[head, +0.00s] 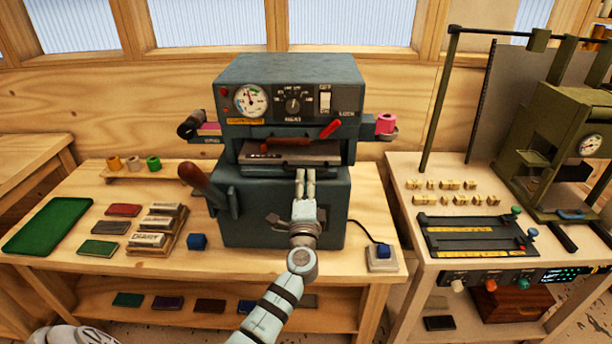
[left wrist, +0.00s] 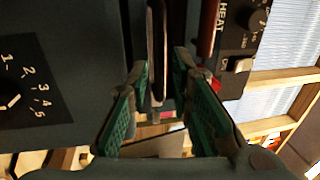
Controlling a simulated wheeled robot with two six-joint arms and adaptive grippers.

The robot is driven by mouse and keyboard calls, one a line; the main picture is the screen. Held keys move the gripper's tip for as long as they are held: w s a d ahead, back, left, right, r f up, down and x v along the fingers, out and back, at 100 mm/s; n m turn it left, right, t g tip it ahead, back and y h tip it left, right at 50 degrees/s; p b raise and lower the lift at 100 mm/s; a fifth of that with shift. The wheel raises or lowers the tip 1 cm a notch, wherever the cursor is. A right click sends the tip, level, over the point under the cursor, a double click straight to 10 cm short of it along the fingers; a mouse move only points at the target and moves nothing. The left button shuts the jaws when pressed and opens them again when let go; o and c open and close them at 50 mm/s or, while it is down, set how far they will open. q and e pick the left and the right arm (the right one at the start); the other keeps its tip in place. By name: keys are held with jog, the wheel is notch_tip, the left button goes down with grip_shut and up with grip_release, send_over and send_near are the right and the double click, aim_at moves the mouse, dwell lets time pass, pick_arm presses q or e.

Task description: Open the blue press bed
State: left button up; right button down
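The blue press (head: 285,195) stands at the back middle of the left bench, with a gauge, a knob and a switch on its head. Its bed (head: 270,157), a flat grey plate, lies level in the gap under the head and above the base. My left gripper (head: 305,174) is at the front right edge of this bed. In the left wrist view my left gripper (left wrist: 160,80) is open, its green-padded fingers apart. The thin edge of the bed (left wrist: 157,45) shows between them. I cannot tell whether either finger touches it. My right gripper is not in view.
A red-tipped lever (head: 195,178) sticks out at the press's left. A blue button box (head: 381,258) is at its right. A green tray (head: 48,226) and coloured blocks lie to the left. A second, green press (head: 570,140) stands on the right bench.

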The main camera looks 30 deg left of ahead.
pick_arm(q)
jog(key=shift+x, duration=1.05)
grip_shut()
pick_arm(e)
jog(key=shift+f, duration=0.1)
pick_arm(q)
jog(key=shift+f, duration=0.1)
